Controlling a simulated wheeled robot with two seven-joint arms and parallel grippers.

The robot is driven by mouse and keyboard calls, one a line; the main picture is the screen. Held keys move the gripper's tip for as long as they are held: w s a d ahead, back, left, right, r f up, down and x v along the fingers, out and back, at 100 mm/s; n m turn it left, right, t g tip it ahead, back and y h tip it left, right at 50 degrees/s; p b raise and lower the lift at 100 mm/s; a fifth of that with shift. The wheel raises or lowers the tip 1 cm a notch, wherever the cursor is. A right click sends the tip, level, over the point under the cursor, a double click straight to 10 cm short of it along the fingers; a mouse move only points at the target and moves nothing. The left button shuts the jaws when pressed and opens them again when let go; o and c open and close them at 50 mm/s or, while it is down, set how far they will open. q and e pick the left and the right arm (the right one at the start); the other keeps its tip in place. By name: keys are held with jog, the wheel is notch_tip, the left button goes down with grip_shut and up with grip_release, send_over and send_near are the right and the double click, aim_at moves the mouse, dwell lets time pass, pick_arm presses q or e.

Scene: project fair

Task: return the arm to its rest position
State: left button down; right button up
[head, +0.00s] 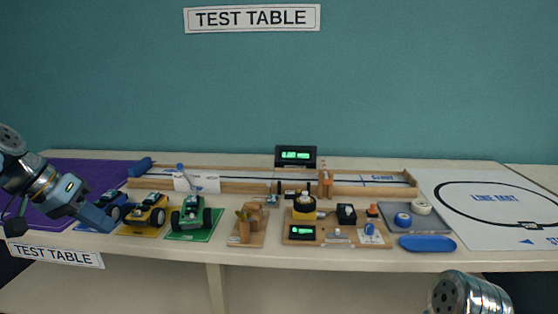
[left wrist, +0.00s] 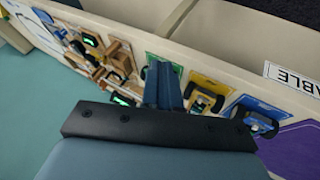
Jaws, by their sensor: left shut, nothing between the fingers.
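My left gripper (head: 108,226) comes in from the left in the head view, its fingers together and empty. It hangs in front of the blue car (head: 113,203) and partly covers it. In the left wrist view the closed fingers (left wrist: 163,82) point toward the table, over the place where the green mat lies, and hide part of what is there. Only a rounded link of my right arm shows at the bottom right of the head view; its gripper is out of frame.
A yellow car (head: 143,210) and a green car (head: 195,212) stand on mats near the front edge. A wooden track (head: 240,184) runs behind them. A wooden board with devices (head: 338,234), a grey tray (head: 432,226) and a blue dish (head: 427,244) are further right.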

pick_arm(q)
jog(key=w+d+f+n+g+y, duration=0.15)
jog(key=w+f, duration=0.25)
jog(key=f, duration=0.5)
jog(key=w+d+f+n, duration=0.1)
jog(key=w+d+f, duration=0.2)
jog(key=f, duration=0.5)
jog(key=s+d+f, duration=0.1)
jog(key=d+f, duration=0.2)
jog(key=f, duration=0.6)
jog(key=d+f, duration=0.2)
jog(key=f, duration=0.7)
jog(key=s+d+f+g+y, duration=0.1)
jog(key=s+d+f, duration=0.3)
jog(key=s+f, duration=0.3)
jog(key=s+d+f+g, duration=0.1)
jog(key=s+d+f, duration=0.35)
jog(key=f, duration=0.55)
jog(key=s+d+f, duration=0.2)
jog(key=s+d, duration=0.1)
jog(key=s, duration=0.3)
jog(key=s+d+f+n, duration=0.1)
jog(key=s+d+f, duration=0.1)
jog(key=s, duration=0.3)
jog(key=shift+s+d+h, duration=0.35)
jog(key=shift+s+d, duration=0.05)
jog(key=shift+d, duration=0.1)
